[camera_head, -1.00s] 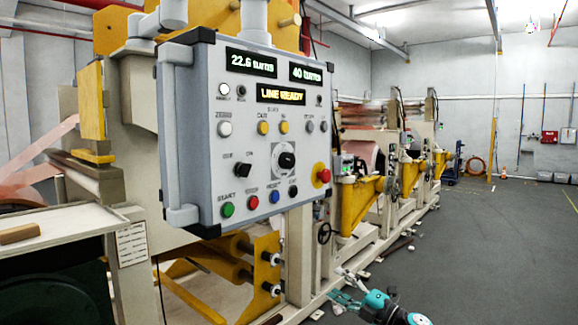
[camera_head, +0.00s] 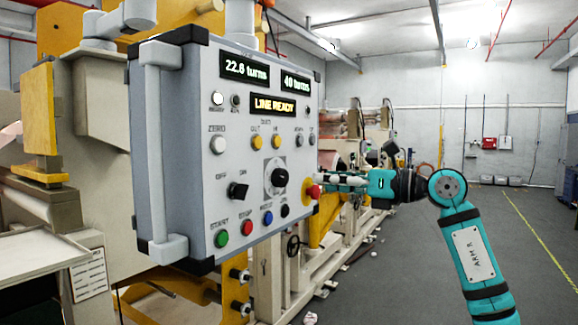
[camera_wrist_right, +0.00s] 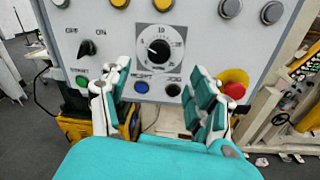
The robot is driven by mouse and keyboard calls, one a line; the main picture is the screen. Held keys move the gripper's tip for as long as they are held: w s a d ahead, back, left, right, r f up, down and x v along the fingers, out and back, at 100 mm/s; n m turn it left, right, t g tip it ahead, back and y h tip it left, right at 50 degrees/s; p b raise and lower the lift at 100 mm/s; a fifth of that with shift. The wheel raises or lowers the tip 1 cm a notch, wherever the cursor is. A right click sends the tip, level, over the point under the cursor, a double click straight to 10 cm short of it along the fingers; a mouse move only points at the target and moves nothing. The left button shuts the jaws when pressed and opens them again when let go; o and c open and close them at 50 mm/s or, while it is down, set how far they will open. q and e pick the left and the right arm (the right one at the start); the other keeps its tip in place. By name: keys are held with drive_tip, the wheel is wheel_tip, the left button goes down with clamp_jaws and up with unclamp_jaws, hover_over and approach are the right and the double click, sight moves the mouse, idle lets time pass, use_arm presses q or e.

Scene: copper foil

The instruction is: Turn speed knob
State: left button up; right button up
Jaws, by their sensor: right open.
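The speed knob (camera_head: 278,178) is a black knob on a round dial in the lower middle of the grey control panel (camera_head: 200,195). In the right wrist view the knob (camera_wrist_right: 158,48) sits on a dial with numbers around it, ahead of my gripper and above the space between its fingers. My right gripper (camera_head: 335,182) is at the panel's right edge, beside the red emergency button (camera_head: 314,191). My left gripper is not in view.
The panel also carries a black OFF/ON switch (camera_head: 238,191), a green START button (camera_head: 221,238) and several other buttons. Yellow machine frames stand behind; the grey floor (camera_head: 400,270) at right is mostly clear.

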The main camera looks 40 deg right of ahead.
sight(285, 177)
drive_tip(key=p+x, duration=0.5)
drive_tip(key=x, duration=0.4)
drive_tip(key=shift+r, duration=0.1)
drive_tip(key=shift+w+a, duration=0.1)
drive_tip(key=shift+w, duration=0.1)
drive_tip(key=c, duration=1.2)
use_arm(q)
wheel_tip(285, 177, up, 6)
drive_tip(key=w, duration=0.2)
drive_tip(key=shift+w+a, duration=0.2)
use_arm(e)
drive_tip(key=shift+o, duration=0.2)
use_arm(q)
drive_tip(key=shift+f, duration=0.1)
